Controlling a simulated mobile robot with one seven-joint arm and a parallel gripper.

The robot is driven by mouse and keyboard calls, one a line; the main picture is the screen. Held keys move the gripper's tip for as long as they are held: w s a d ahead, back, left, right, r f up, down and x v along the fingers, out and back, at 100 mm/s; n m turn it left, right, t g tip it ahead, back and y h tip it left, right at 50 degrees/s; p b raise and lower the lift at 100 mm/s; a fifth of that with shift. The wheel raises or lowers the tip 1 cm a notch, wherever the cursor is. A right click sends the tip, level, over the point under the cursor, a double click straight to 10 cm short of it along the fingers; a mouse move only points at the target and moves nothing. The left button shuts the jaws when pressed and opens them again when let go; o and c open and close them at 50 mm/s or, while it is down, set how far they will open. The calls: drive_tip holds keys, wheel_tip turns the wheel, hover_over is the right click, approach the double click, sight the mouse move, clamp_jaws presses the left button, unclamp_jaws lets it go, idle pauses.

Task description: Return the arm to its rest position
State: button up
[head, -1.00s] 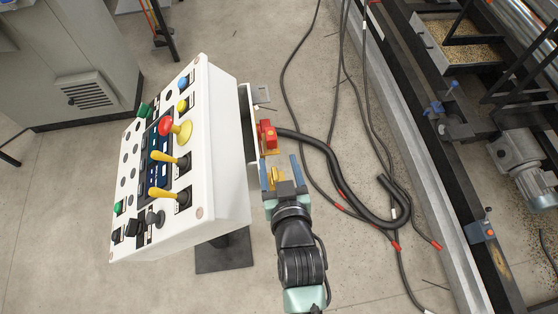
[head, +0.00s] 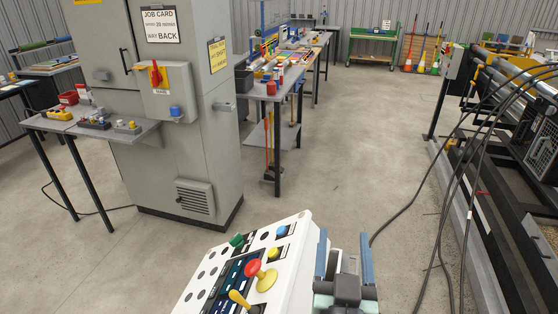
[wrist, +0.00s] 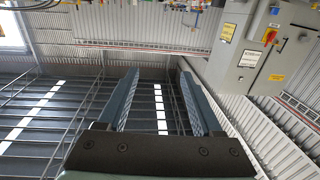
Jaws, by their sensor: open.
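My gripper (head: 344,258) shows at the bottom of the head view, to the right of the white control console (head: 300,232). Its two blue fingers point up and stand apart with nothing between them. In the wrist view my gripper (wrist: 157,100) also has its fingers spread and empty, with the ribbed ceiling and wall beyond them. The rest of my arm is mostly below the head view's edge.
The console carries a red and yellow mushroom button (head: 262,275) and a yellow lever (head: 238,299). A grey cabinet (head: 190,110) stands behind it. Black cables (head: 440,210) hang at the right beside the machine frame (head: 500,215). The middle floor (head: 345,150) is clear.

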drive_tip(key=a+r+n+t+y, duration=0.1)
drive_tip(key=a+r+t, duration=0.15)
drive_tip(key=r, duration=0.75)
drive_tip(key=a+r+t, duration=0.2)
drive_tip(key=a+r, duration=0.1)
drive_tip(key=r, duration=0.8)
drive_tip(key=s+a+r+t+y, duration=0.1)
drive_tip(key=s+a+r+t, duration=0.1)
drive_tip(key=s+r, duration=0.3)
drive_tip(key=s+a+r+n+t+y, duration=0.1)
drive_tip(key=s+a+r+t, duration=0.2)
drive_tip(key=r, duration=1)
drive_tip(key=shift+s+r, duration=0.35)
drive_tip(key=shift+s, duration=0.9)
drive_tip(key=shift+f, duration=0.15)
